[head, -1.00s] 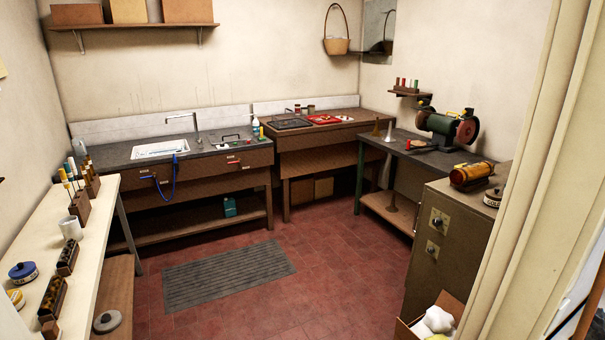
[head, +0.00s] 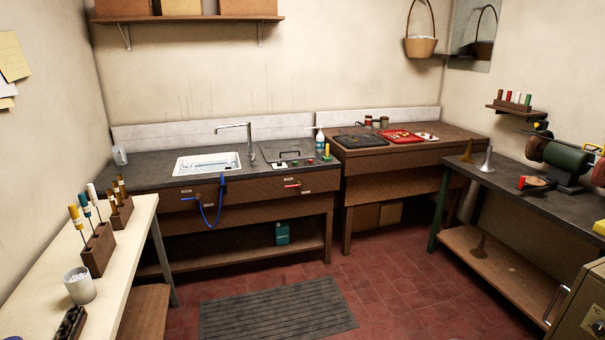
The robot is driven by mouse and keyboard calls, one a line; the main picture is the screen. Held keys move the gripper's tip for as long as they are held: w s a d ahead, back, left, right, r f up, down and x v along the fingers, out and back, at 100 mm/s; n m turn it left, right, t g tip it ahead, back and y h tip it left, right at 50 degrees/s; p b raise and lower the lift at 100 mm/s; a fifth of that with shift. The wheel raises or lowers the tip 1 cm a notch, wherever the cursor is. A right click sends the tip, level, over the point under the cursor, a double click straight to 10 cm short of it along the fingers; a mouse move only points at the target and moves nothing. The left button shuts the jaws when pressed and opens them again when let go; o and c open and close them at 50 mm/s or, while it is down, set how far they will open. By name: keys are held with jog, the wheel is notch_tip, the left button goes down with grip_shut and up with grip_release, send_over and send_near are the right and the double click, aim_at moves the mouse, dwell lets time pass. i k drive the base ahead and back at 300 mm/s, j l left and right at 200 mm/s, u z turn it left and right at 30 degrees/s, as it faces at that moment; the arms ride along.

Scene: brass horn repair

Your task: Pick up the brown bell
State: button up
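A small brown bell (head: 468,153), flared at its base, stands upright on the dark bench (head: 516,186) at the right. A silver-grey bell (head: 487,161) of like shape stands just to its right. Another brown bell-shaped piece (head: 480,247) stands on the wooden lower shelf (head: 507,269) under the same bench. My gripper is not in view.
A sink counter (head: 160,171) and a wooden bench (head: 440,146) line the back. A white table (head: 125,230) is at left. The red floor (head: 390,300) is open around a grey mat (head: 277,309).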

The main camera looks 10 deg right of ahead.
aim_at(478, 252)
jog(key=i+l+z, duration=0.15)
jog(key=i+z, duration=0.2)
jog(key=i, duration=0.15)
jog(key=i+z, duration=0.35)
jog(key=i, duration=0.2)
jog(key=i+j+z, duration=0.1)
jog(key=i+z, duration=0.3)
jog(key=i+j+z, duration=0.35)
jog(key=i, duration=0.25)
jog(key=i+l, duration=0.25)
jog(key=i, duration=0.15)
jog(key=i+l+z, duration=0.15)
jog(key=i, duration=0.2)
jog(key=i+l, duration=0.25)
jog(key=i, duration=0.15)
jog(key=i+l+z, duration=0.15)
jog(key=i, duration=0.25)
jog(key=i+l+u, duration=0.1)
jog(key=i+l, duration=0.25)
jog(key=l, duration=0.1)
